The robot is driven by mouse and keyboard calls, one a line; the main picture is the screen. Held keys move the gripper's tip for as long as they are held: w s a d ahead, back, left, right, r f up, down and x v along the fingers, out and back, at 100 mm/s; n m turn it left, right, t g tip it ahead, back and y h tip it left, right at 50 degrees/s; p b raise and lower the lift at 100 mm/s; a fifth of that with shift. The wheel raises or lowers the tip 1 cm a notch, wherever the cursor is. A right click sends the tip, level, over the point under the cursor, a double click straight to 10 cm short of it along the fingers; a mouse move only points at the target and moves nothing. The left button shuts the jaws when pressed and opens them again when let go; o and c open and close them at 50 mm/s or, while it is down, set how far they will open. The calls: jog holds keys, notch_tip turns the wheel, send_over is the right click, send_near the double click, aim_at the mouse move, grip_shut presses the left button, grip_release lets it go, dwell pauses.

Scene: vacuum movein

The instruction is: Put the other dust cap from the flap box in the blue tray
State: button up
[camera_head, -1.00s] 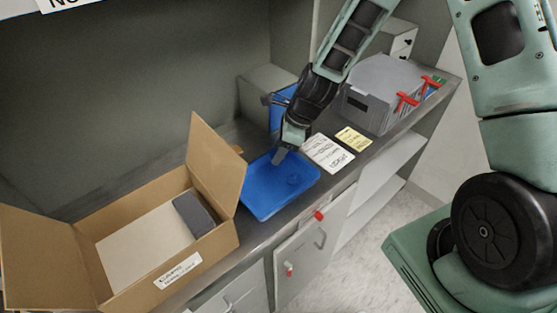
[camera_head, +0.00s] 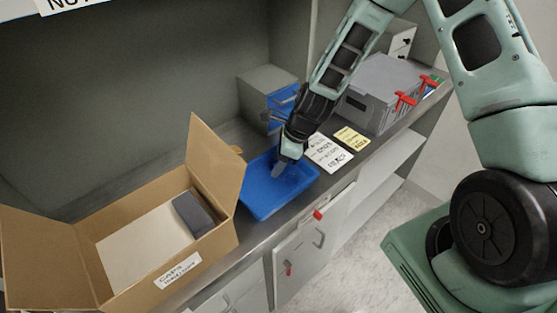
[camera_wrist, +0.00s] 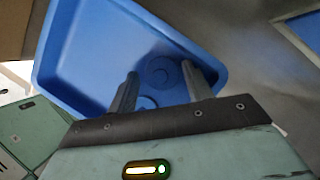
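The blue tray (camera_head: 262,205) lies on the counter right of the cardboard flap box (camera_head: 215,243). My gripper (camera_head: 277,172) points down over the tray. In the wrist view my gripper (camera_wrist: 160,88) has its two fingers apart, with nothing seen clamped between them. A round blue dust cap (camera_wrist: 165,71) lies in the tray beyond the fingertips. A second round blue shape (camera_wrist: 147,103) shows lower down between the fingers, partly hidden. The flap box stands open, with a white panel (camera_head: 140,245) and a dark grey block (camera_head: 192,213) inside; I see no cap there.
A grey cabinet with blue drawers (camera_head: 283,103) stands behind the tray. White (camera_head: 328,152) and yellow (camera_head: 351,139) notes lie to the right, then a grey case (camera_head: 385,95) with red handles. The box's raised right flap (camera_head: 215,165) stands close to the tray.

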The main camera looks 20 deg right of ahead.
jog(key=b+v, duration=0.1)
jog(key=v, duration=1.1)
jog(key=s+a+r+n+g+h, duration=0.15)
jog(key=s+a+r+n, duration=0.55)
jog(key=s+a+n, duration=0.7)
jog(key=s+d+r+n+h, duration=0.1)
jog(key=s+r+n+h, duration=0.1)
jog(key=s+n, duration=0.9)
jog(key=r+n, duration=0.1)
jog(key=n, duration=0.5)
jog(key=shift+d+r, duration=0.2)
jog(key=shift+d, duration=0.15)
